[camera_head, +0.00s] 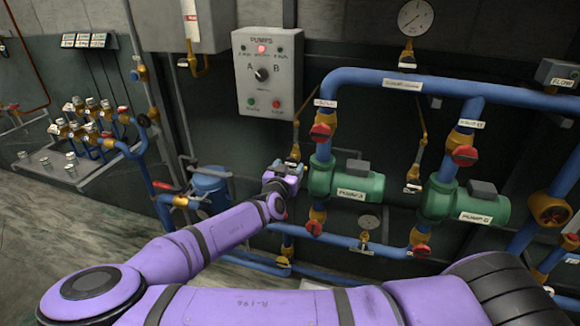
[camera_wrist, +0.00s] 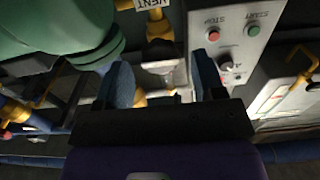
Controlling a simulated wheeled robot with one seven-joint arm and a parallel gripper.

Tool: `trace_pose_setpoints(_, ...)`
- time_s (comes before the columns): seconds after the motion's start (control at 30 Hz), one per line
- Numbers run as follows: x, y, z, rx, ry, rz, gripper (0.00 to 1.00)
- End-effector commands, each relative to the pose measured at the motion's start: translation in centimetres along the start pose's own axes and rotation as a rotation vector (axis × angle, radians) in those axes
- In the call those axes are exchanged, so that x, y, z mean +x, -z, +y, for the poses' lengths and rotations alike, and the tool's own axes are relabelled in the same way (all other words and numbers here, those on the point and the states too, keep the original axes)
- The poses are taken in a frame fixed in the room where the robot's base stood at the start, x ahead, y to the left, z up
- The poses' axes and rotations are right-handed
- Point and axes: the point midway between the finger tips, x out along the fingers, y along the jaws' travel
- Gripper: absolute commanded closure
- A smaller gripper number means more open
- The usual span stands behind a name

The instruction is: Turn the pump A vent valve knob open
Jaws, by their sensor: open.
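Pump A (camera_head: 345,185) is a green pump on blue pipes at the centre of the head view. Its green body also shows at the upper left of the wrist view (camera_wrist: 60,28). A thin brass vent line (camera_head: 295,148) stands just left of it. My gripper (camera_head: 285,170) is at the lower end of that line. In the wrist view my gripper (camera_wrist: 163,82) is open, with one dark blue finger on each side of the brass vent fitting (camera_wrist: 159,48) under a VENT label (camera_wrist: 152,3). A greyish part, perhaps the knob, shows dimly between the fingers; I cannot tell whether they touch it.
The pump control box (camera_head: 268,71), with a selector and a lit red lamp, hangs on the wall above. Pump B (camera_head: 465,202) is to the right, with its own brass vent line (camera_head: 417,150). Red valve handles (camera_head: 321,132) sit close beside my gripper. A blue tank (camera_head: 209,185) stands left.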

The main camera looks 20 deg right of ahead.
Motion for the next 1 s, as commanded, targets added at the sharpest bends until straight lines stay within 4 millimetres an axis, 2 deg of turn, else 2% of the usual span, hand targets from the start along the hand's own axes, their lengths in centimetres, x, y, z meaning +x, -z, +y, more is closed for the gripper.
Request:
trace_pose_setpoints(0.1,0.96,-0.02,-0.04,-0.001,0.001,0.0,0.39)
trace_pose_setpoints(0.3,0.81,-0.02,-0.06,0.0,0.001,0.0,0.85)
trace_pose_setpoints(0.47,0.79,-0.04,-0.06,-0.04,0.001,0.0,0.85)
trace_pose_setpoints(0.77,0.79,-0.05,-0.03,-0.366,0.001,0.001,0.85)
trace_pose_setpoints(1.0,0.78,-0.05,-0.03,-0.396,0.0,-0.001,0.85)
